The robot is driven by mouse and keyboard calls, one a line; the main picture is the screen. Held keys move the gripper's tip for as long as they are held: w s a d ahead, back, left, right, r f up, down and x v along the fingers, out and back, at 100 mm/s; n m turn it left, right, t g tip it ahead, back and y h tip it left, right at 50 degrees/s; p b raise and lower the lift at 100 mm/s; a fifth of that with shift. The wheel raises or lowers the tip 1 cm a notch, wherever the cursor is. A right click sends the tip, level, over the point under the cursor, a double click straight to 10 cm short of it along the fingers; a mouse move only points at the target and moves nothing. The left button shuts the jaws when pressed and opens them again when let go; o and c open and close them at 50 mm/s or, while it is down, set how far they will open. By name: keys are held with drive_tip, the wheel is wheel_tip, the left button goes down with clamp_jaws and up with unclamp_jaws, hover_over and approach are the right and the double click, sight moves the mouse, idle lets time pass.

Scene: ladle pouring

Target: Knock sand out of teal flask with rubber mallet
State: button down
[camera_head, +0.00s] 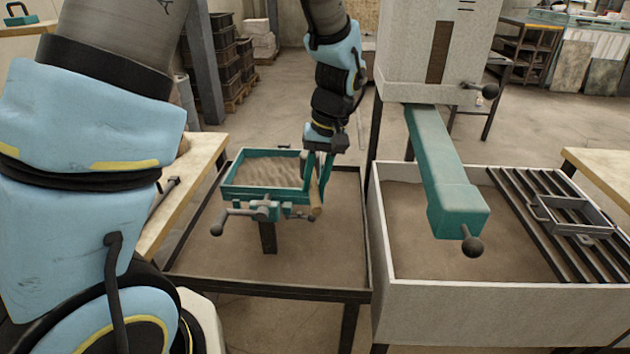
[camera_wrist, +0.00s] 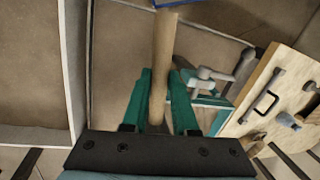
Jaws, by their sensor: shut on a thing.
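The teal flask (camera_head: 232,191) is a rectangular frame full of sand, held on a dark post with grey clamp handles (camera_head: 263,211) at its front. Part of its teal edge and a grey handle show in the wrist view (camera_wrist: 208,101). My gripper (camera_head: 318,172) is at the flask's right side, with its teal fingers pointing down. It is shut on the mallet's wooden handle (camera_wrist: 163,55), which runs between the fingers in the wrist view (camera_wrist: 160,88). Only a blue edge of the mallet head (camera_wrist: 172,2) shows at the top there. The handle's lower end shows below the fingers in the head view.
The post stands in a dark-rimmed sand tray (camera_head: 270,292). A white-walled sand bin (camera_head: 490,310) is at right, under a teal machine arm (camera_head: 445,175) with a black knob. A grate (camera_head: 540,235) carries a small grey frame. Wooden benches (camera_head: 180,195) flank both sides.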

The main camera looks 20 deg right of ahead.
drive_tip(key=shift+f+b, duration=0.95)
drive_tip(key=shift+f, duration=0.6)
drive_tip(key=shift+r+p, duration=1.5)
drive_tip(key=shift+r, duration=0.25)
wheel_tip(320, 180, up, 5)
drive_tip(key=p, duration=0.4)
drive_tip(key=shift+r, duration=0.1)
